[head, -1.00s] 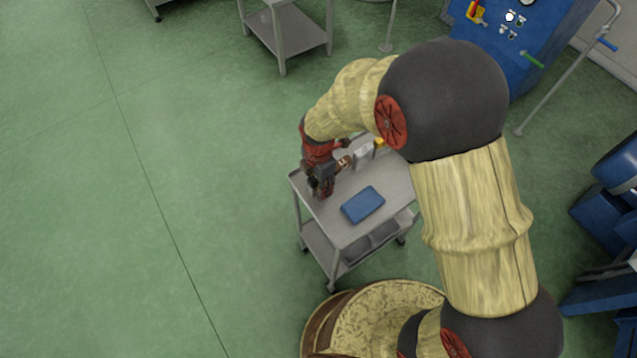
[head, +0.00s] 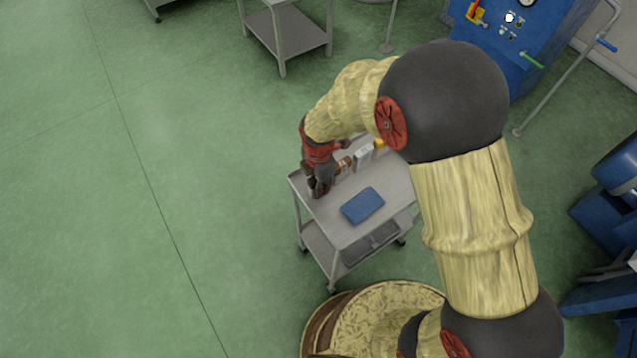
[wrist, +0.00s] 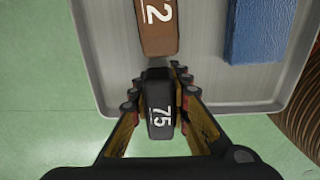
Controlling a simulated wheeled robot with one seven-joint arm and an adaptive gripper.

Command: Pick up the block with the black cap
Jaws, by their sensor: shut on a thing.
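A block with a black top marked 75 (wrist: 160,112) stands between the fingers of my gripper (wrist: 160,92) in the wrist view. The fingers touch it from both sides and are shut on it. It is at the near edge of the grey cart top, and I cannot tell whether it is lifted. In the head view my gripper (head: 319,187) is over the cart's left corner and hides the block.
A brown block marked 2 (wrist: 157,25) is just beyond the held block. A blue flat item (head: 363,205) lies on the cart top (head: 340,232). A pale block (head: 364,153) and a yellow thing (head: 379,144) are toward the back. Green floor is free at left.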

